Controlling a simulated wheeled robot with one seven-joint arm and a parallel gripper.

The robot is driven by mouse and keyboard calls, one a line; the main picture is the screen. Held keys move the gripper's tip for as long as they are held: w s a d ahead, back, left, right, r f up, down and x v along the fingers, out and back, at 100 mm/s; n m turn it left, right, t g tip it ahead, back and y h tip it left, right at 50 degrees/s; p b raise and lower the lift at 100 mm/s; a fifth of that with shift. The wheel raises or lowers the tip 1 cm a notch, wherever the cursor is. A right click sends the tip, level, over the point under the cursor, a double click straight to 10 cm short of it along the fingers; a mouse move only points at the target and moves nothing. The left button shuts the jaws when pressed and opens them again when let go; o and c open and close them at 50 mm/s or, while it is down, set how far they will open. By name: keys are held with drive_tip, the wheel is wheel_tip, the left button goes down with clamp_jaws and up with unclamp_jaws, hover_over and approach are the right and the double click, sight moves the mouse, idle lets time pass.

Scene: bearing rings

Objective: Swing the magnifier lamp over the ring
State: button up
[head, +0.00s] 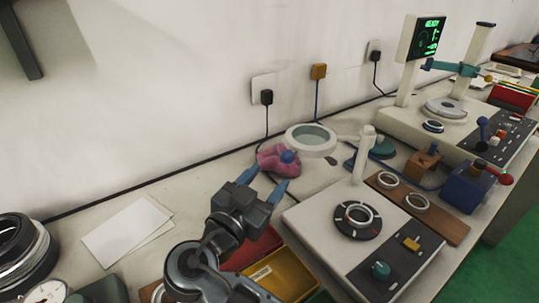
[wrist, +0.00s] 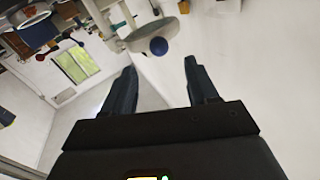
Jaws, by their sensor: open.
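The magnifier lamp (head: 300,131) has a white round head with a clear lens, seen behind the black turntable and to its left in the head view. A blue ball knob (head: 288,156) is on its near side. A bearing ring (head: 366,214) lies on the black turntable of a white station; the lamp head is not over it. My gripper (head: 267,178) is open, its two blue fingers pointing toward the knob. In the wrist view the knob (wrist: 158,46) shows just beyond the fingertips, roughly between them, apparently not gripped.
A white post (head: 364,157) stands at the turntable station. A crumpled pink cloth (head: 272,160) lies near the knob. More rings (head: 388,179) lie on a brown board. Yellow (head: 280,276) and red bins stand right of my arm. White paper (head: 125,232) lies left. The wall is close behind.

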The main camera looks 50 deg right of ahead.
sight(285, 161)
drive_tip(key=d, duration=0.2)
drive_tip(key=d+p, duration=0.1)
drive_tip(key=d, duration=0.1)
drive_tip(key=w+d, duration=0.1)
drive_tip(key=d, duration=0.1)
drive_tip(key=shift+r+p, duration=0.1)
drive_tip(key=shift+p, duration=0.25)
drive_tip(key=shift+w+d, duration=0.1)
drive_tip(key=shift+d, duration=0.55)
drive_tip(key=shift+c, duration=0.4)
clamp_jaws()
